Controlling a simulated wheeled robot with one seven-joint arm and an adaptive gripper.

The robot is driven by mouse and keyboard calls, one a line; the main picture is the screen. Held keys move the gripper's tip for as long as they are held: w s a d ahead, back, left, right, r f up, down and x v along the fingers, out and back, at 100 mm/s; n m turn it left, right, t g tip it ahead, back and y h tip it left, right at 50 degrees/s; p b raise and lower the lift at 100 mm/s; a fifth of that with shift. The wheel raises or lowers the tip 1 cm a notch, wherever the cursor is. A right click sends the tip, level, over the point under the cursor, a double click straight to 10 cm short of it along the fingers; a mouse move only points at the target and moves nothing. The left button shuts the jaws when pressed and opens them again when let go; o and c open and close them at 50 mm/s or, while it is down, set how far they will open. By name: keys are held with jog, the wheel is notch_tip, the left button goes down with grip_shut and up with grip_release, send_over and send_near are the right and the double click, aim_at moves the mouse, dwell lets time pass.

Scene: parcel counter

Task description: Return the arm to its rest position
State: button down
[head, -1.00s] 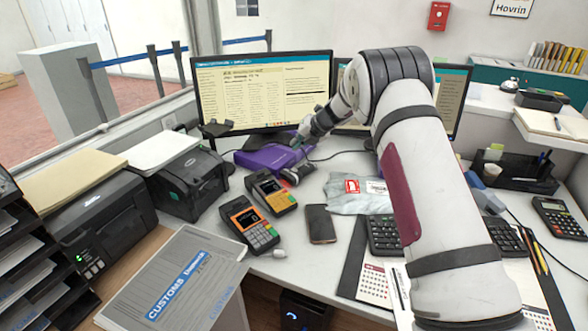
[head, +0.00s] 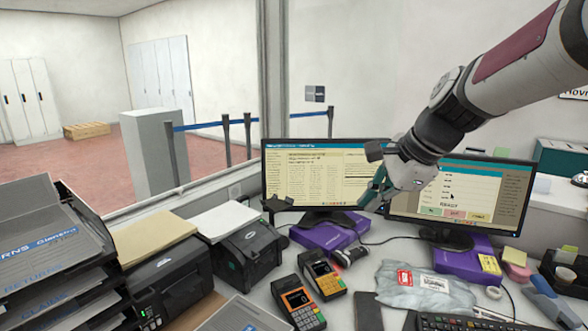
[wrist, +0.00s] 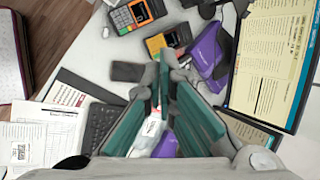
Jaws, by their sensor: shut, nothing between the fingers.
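My gripper (head: 374,190) hangs in front of the two monitors in the head view, clear of the counter. My arm reaches in from the upper right. In the wrist view my gripper (wrist: 165,75) points down over the counter; its fingers are shut with nothing between them. The fingers hide part of a grey parcel bag with a red and white label, which lies flat on the counter in the head view (head: 425,290).
The left monitor (head: 315,170) and right monitor (head: 470,195) stand close behind my gripper. Two card terminals (head: 298,300) (head: 322,272), a label printer (head: 245,250) and a purple box (head: 322,235) stand to the left. A keyboard (head: 460,322) lies in front.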

jog(key=s+d+n+h+p, duration=0.2)
jog(key=s+n, duration=0.6)
jog(key=s, duration=0.7)
jog(key=s+d+n+g+h+p, duration=0.1)
jog(key=s+d+n+p, duration=0.1)
jog(key=s+n, duration=0.6)
jog(key=s, duration=0.7)
jog(key=shift+s+n+h, duration=0.3)
jog(key=shift+h, duration=0.1)
